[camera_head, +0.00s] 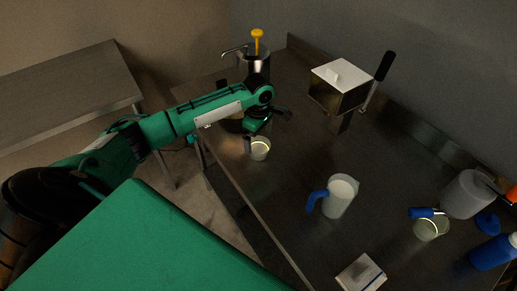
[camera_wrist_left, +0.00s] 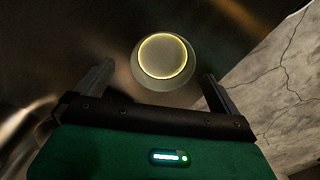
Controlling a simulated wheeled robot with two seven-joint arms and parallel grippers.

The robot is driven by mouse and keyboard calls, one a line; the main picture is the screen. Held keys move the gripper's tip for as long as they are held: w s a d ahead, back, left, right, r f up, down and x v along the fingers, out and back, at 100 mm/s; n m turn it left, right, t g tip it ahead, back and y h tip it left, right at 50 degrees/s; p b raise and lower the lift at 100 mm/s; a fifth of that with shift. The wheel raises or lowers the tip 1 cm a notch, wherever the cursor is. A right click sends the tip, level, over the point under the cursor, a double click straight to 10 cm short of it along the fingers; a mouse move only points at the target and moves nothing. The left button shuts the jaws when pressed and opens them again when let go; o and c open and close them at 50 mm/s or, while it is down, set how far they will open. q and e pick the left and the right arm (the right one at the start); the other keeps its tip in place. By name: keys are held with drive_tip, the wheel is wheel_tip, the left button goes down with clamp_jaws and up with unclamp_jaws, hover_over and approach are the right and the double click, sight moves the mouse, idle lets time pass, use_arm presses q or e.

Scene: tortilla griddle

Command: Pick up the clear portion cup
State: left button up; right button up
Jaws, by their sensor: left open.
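A small clear portion cup (camera_head: 260,150) with a glowing yellowish ring stands near the left edge of the steel counter. In the left wrist view the cup (camera_wrist_left: 165,82) lies ahead of the palm, roughly between the two fingers. My left gripper (camera_head: 256,138) is over the counter, right at the cup. In the left wrist view my left gripper (camera_wrist_left: 157,75) is open, with nothing gripped. I cannot tell whether a finger touches the cup. The gripper partly covers the cup's top in the head view. My right gripper is not in view.
The middle counter is clear.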

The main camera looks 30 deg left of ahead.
sight(258, 146)
use_arm(q)
drive_tip(key=f, duration=0.2)
drive_tip(key=f+p, duration=0.1)
drive_tip(key=shift+s+f, duration=0.2)
drive_tip(key=shift+f, duration=0.15)
drive_tip(key=shift+f+p, duration=0.3)
drive_tip(key=shift+f, duration=0.25)
drive_tip(key=c, duration=1.1)
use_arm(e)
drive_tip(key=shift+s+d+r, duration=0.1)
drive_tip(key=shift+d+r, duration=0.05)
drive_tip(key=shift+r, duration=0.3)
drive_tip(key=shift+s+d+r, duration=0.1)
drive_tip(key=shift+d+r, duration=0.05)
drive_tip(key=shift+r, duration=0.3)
